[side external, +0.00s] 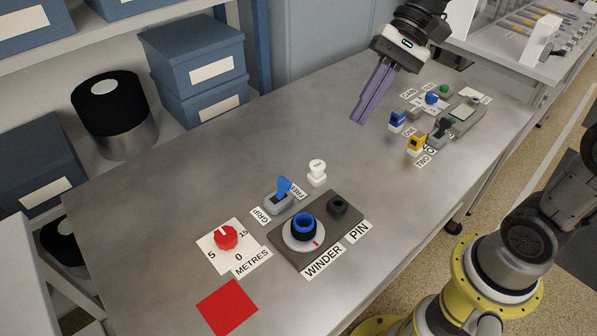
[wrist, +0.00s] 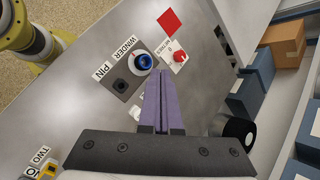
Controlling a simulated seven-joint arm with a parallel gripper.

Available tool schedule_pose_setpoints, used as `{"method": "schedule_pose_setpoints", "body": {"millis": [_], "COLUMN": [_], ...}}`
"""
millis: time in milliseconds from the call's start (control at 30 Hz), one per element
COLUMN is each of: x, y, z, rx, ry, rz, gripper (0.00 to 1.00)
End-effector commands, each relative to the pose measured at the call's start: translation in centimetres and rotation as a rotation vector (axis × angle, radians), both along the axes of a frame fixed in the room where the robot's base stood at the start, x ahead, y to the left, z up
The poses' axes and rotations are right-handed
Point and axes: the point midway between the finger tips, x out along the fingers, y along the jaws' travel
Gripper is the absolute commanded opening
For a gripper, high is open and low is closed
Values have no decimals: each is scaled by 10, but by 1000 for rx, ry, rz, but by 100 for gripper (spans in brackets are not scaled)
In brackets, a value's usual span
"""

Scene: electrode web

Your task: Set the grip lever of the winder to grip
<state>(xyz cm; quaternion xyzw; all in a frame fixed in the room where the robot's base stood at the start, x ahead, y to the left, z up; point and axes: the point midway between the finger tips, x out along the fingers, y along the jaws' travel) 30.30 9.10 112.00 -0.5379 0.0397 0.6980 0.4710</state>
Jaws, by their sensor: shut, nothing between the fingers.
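The grip lever (side external: 284,186) is a blue handle on a small grey base, between a GRIP label (side external: 261,215) on its left and a FREE label (side external: 298,191) on its right. The handle leans slightly right, to the FREE side. The winder (side external: 303,230) is a dark plate with a blue and black spool on a white disc; its spool also shows in the wrist view (wrist: 142,61). My gripper (side external: 358,120) has long purple fingers, shut and empty, in the air behind and right of the lever. In the wrist view the fingers (wrist: 162,75) hide the lever.
A white knob (side external: 317,173) stands close behind the lever. A red dial (side external: 226,237) with a METRES label is to its left, and a red square (side external: 227,307) lies in front. Blue and yellow switches (side external: 416,143) stand at the right. The table's back left is clear.

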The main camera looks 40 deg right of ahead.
Motion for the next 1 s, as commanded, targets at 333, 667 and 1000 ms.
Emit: {"method": "schedule_pose_setpoints", "body": {"millis": [333, 667, 1000], "x": [83, 140, 144], "y": [-13, -44, -72], "z": [-48, -129, -211], "rx": [246, 439, 514], "ry": [273, 488, 642], "rz": [-180, -342, -445], "gripper": [0, 0, 0]}}
